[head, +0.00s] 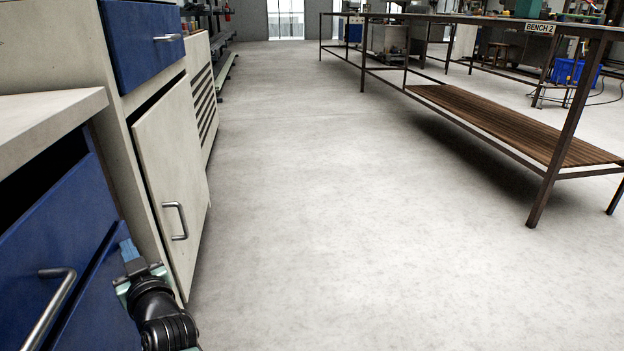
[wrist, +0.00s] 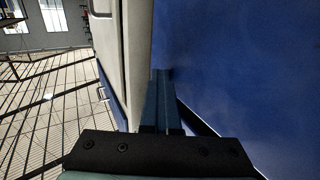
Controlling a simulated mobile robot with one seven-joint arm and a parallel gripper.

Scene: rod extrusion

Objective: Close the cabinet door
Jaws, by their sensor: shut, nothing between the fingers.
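The pale cabinet door (head: 168,170) is on the left in the head view, with a bar handle (head: 176,221) near its lower edge. It appears slightly ajar, with a dark gap along its top edge. My gripper (head: 128,249) is at the lower left, left of the door's near edge and close to the blue front. In the wrist view my gripper (wrist: 160,76) has its blue fingers together and empty, beside a large blue panel (wrist: 235,70). A pale panel (wrist: 137,50) runs along the left of the fingers. I cannot tell whether the fingertips touch either panel.
Blue fronts with a bar handle (head: 48,305) stand at the lower left under a pale worktop (head: 45,120). A blue drawer (head: 142,38) is above the door. The bare floor (head: 310,220) is clear in the middle. A long metal bench (head: 545,190) stands on the right.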

